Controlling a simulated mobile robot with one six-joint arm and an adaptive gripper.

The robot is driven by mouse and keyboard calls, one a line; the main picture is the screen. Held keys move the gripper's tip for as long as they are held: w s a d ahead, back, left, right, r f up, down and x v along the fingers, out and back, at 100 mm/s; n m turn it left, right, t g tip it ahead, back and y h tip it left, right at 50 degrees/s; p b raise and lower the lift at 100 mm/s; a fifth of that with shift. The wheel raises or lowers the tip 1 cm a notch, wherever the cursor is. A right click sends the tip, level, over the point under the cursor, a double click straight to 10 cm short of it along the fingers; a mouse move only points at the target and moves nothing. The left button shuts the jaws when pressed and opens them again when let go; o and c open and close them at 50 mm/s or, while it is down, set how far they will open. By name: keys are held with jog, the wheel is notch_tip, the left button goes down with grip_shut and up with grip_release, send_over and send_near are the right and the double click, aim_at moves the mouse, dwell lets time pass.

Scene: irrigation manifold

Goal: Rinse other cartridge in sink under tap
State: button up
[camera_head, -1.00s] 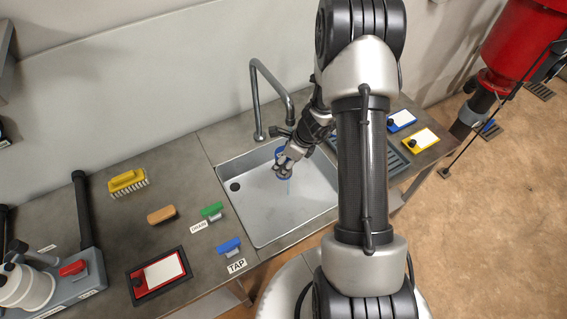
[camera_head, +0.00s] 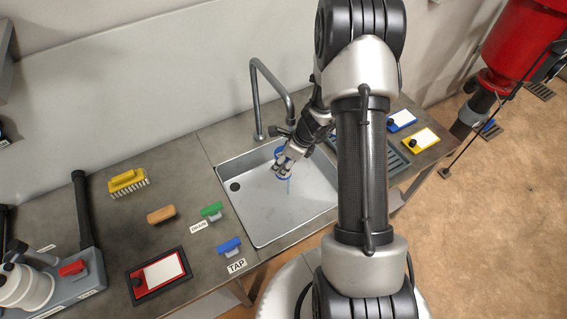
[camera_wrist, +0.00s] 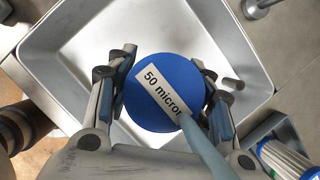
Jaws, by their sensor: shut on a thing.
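My gripper (camera_wrist: 165,100) is shut on a cartridge with a round blue end cap (camera_wrist: 150,90) labelled "50 micron". It holds the cartridge over the sink (camera_wrist: 85,40), beneath the curved tap (camera_head: 257,95). A blue-grey water stream (camera_wrist: 205,150) reaches the cap's edge in the wrist view. The blue handle (camera_head: 229,245) stands by the TAP label, and the green handle (camera_head: 211,209) by the DRAIN label.
Another blue-capped, pleated cartridge (camera_wrist: 285,160) lies beside the sink at lower right. A yellow brush (camera_head: 128,180), a tan block (camera_head: 161,215) and a red-framed tray (camera_head: 134,292) are on the counter at left. Blue (camera_head: 402,121) and yellow (camera_head: 421,139) panels lie at right.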

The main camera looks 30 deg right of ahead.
jog(key=s+b, duration=0.1)
jog(key=s+a+b, duration=0.1)
jog(key=shift+s+f+b, duration=0.1)
jog(key=shift+s+b, duration=0.1)
jog(key=shift+b, duration=0.1)
jog(key=s+b, duration=0.1)
jog(key=s+a+b, duration=0.1)
jog(key=s, duration=0.1)
jog(key=s+a+b, duration=0.1)
jog(key=s, duration=0.1)
jog(key=shift+a+b, duration=0.2)
jog(key=shift+b, duration=0.15)
dwell(1.2)
jog(key=s+a+r+p, duration=0.1)
jog(key=s+a+r, duration=0.1)
jog(key=s+r, duration=0.2)
jog(key=shift+s+r, duration=0.15)
jog(key=shift+s, duration=0.05)
jog(key=shift+a, duration=0.1)
dwell(0.4)
